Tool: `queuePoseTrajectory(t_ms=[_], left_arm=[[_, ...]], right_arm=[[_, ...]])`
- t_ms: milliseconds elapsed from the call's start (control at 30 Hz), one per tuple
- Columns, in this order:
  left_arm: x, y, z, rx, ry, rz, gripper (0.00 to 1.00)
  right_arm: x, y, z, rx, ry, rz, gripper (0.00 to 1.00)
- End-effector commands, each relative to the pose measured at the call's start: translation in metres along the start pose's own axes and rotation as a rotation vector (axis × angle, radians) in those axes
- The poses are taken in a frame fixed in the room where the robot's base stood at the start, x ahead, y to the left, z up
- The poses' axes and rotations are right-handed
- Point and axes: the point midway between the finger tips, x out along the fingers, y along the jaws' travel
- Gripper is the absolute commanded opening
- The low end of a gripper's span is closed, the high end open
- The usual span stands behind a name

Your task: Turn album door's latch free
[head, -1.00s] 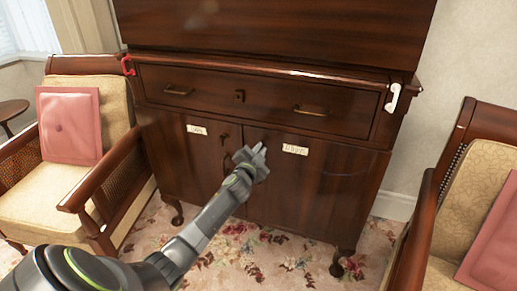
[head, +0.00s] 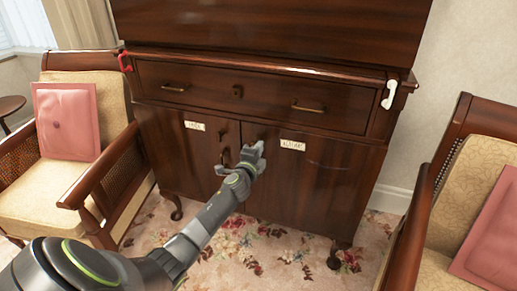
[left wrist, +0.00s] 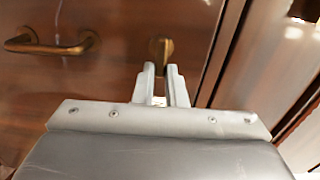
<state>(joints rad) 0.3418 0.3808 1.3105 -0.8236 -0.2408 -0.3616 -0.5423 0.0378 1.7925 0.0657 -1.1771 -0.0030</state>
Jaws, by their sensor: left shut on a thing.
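The album door (head: 305,190) is the right one of two dark wood cabinet doors, with a white label (head: 292,145) near its top; the label's lettering is too small to read surely. My left gripper (head: 255,155) is at this door's upper inner edge, near the seam, and hides the latch in the head view. In the left wrist view, the brass latch (left wrist: 161,50) stands at the tips of the gripper's two fingers (left wrist: 165,80), which are shut on it. A brass handle (left wrist: 48,43) is to its left in that view. My right gripper is not in view.
The left cabinet door (head: 175,155) has a label and a dark handle close to the seam. A drawer (head: 240,95) with two brass pulls is above. Armchairs (head: 85,130) (head: 485,170) flank the cabinet. Flowered carpet (head: 270,250) lies in front.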

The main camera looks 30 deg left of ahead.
Motion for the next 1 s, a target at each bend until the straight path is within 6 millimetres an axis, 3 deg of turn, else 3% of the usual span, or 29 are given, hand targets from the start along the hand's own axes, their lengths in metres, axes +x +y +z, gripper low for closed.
queuePoseTrajectory(t_ms=[600,633,767,1000], left_arm=[[-0.0002,0.0016,-0.0003,0.037,0.001,0.001,0.00],[-0.0002,0.0016,-0.0003,0.037,0.001,0.001,0.15],[-0.0002,0.0014,-0.0002,0.037,0.000,0.001,0.32],[-0.0001,0.0010,-0.0001,0.036,0.000,0.001,0.33]], right_arm=[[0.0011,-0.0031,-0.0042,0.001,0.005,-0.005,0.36],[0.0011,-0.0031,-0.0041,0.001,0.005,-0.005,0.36],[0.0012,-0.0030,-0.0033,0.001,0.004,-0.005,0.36],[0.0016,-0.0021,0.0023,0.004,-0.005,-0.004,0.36]])
